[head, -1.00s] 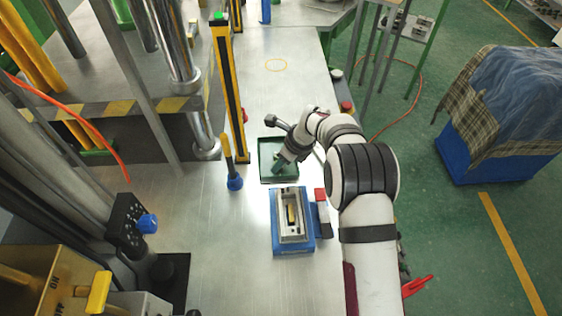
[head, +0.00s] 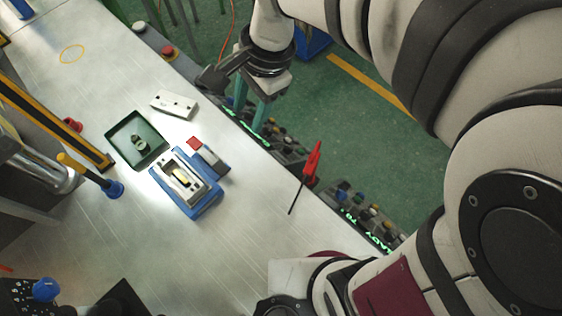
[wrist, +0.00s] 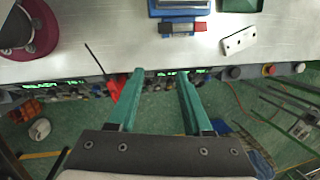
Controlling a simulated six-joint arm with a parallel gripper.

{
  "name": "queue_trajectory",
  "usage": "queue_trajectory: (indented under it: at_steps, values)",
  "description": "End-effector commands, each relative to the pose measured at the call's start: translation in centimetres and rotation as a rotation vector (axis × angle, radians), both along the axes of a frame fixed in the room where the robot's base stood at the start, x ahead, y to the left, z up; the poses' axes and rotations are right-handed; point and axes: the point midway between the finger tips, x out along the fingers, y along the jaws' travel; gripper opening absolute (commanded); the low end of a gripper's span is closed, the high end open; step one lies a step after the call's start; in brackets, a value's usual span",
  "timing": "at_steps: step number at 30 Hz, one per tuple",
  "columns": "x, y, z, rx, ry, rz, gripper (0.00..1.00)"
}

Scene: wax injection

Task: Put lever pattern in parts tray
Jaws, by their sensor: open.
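The parts tray (head: 117,134) is a shallow dark green square tray on the metal table in the head view. A small grey-green piece (head: 140,143), apparently the lever pattern, lies inside it; its exact shape is too small to tell. My gripper (head: 256,108) is open, with nothing between its teal fingers, off the table's edge to the right of the tray. In the wrist view my gripper (wrist: 160,74) points at the table's edge, and part of the tray (wrist: 240,5) shows at the top.
A blue-based mould (head: 204,203) with a yellowish piece (head: 181,178) in its middle stands beside the tray. A pale plate with holes (head: 174,104) and a red-ended block (head: 208,156) lie nearby. A red tool (head: 311,161) is at the edge.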

Motion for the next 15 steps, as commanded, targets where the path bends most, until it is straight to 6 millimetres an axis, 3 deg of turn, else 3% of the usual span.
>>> queue_trajectory:
  at_steps: [1,3,6,9,15]
  values:
    - [-3.3,-3.7,0.6,-0.021,-0.025,0.071,0.5]
    - [-8.1,-7.6,0.3,-0.054,-0.042,0.199,0.5]
    - [-13.1,-10.4,-0.9,-0.081,-0.05,0.328,0.5]
    - [-15.4,-11.3,-1.8,-0.09,-0.051,0.392,0.5]
    - [-15.8,-11.4,-1.9,-0.09,-0.05,0.408,0.5]
